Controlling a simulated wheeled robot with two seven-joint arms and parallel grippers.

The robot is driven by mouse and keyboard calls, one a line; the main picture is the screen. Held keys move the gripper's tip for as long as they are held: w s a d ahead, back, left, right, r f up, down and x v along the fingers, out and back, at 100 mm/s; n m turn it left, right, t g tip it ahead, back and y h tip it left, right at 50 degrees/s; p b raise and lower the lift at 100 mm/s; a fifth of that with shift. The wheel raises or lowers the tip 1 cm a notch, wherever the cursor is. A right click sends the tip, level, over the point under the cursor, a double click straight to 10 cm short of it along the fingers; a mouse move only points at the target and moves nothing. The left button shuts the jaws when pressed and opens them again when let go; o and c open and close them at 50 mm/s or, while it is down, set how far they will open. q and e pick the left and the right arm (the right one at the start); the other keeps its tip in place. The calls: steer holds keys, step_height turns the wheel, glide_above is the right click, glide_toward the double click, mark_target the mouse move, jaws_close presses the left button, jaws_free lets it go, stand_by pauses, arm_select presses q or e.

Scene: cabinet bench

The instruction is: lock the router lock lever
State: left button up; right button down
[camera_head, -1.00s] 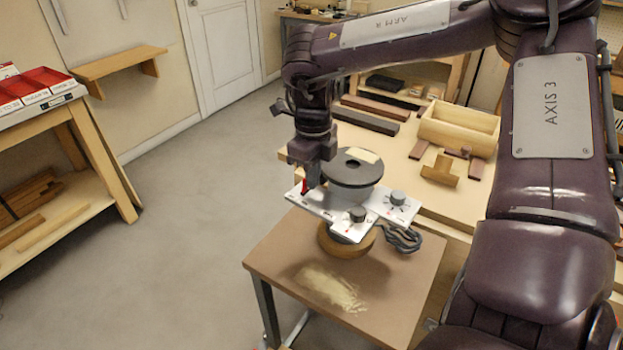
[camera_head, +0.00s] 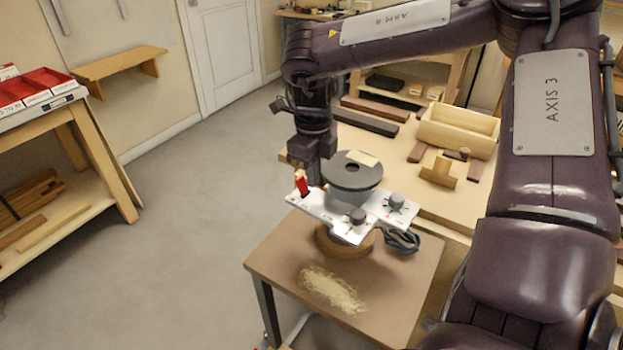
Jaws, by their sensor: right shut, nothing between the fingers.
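The router (camera_head: 352,206) has a white top plate with dark knobs and a dark grey round body, and stands on a round wooden base on a small brown table (camera_head: 375,290). My left gripper is out of view.
A pile of sawdust (camera_head: 332,288) lies on the small table's front. A dark coiled cord (camera_head: 402,241) lies at the router's right. Behind stands a wooden bench with a wooden box (camera_head: 458,130) and several blocks. Open floor lies to the left.

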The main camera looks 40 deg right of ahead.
steer(key=shift+s+r, duration=0.15)
steer(key=shift+r, duration=0.15)
step_height(320, 180, up, 7)
steer(key=p, duration=0.6)
steer(key=shift+f, duration=0.15)
stand_by(0.5)
